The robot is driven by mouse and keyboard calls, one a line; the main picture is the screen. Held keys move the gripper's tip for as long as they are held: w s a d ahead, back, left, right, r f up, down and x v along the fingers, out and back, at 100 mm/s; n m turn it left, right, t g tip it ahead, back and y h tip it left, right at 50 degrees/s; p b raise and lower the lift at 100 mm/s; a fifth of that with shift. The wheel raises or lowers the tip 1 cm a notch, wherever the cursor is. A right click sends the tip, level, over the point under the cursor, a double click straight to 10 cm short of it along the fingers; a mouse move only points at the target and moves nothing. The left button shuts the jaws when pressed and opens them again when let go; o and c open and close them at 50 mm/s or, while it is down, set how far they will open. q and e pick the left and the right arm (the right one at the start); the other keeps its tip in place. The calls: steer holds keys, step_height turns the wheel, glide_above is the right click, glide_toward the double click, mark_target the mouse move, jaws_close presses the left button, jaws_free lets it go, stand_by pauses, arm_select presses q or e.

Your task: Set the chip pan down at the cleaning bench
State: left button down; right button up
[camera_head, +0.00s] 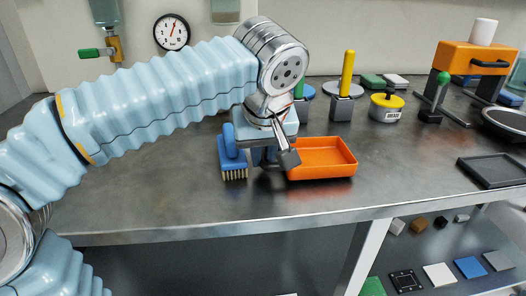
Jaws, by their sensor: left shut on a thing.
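The chip pan (335,171) is a shallow orange tray in the head view, level over the grey metal top of the cleaning bench (150,190). My left gripper (278,158) is at the pan's left end, pointing down, and is shut on it. The gripper hides that end of the pan. I cannot tell whether the pan's underside touches the bench or sits just above it. My right gripper is not in view.
A blue brush (234,160) stands close left of my gripper. Behind are a yellow-handled tool (347,75), a yellow-topped canister (386,106) and an orange stand (475,57). A black tray (493,171) lies at right. The bench is clear at left and front.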

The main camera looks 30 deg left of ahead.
arm_select(q)
steer(key=shift+f+b, duration=0.35)
steer(key=c, duration=1)
jaws_free()
steer(key=p+v, duration=0.2)
steer(key=v, duration=1.1)
steer(key=shift+d+r, duration=0.1)
steer(key=shift+r, duration=0.35)
